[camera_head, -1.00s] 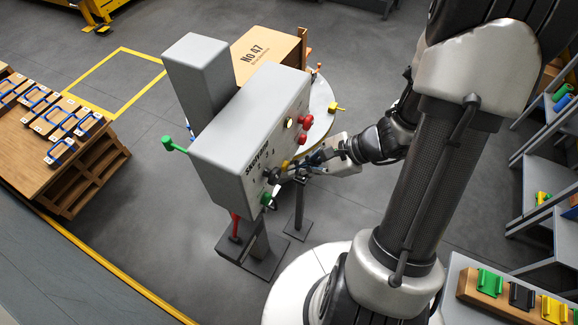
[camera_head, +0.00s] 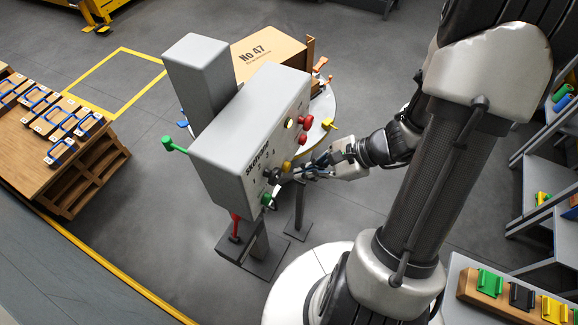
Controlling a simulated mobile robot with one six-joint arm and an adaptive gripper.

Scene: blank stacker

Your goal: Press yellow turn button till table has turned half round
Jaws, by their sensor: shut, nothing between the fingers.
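The grey control box (camera_head: 235,150) stands on a post, its panel facing right. A small yellow button (camera_head: 287,166) sits low on the panel, near a black knob (camera_head: 271,176). My gripper (camera_head: 302,170) is shut and empty just right of the yellow button. A small gap seems to separate them, but I cannot tell for sure. The round turntable (camera_head: 328,108) shows partly behind the box and bears a carton marked No 47 (camera_head: 265,48). Much of the turntable is hidden by the control box.
Red buttons (camera_head: 306,121) and a pale lit lamp (camera_head: 289,123) are higher on the panel. A green-tipped lever (camera_head: 169,143) sticks out left. A wooden bench with blue-handled blocks (camera_head: 75,125) stands left; a shelf (camera_head: 545,170) stands right.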

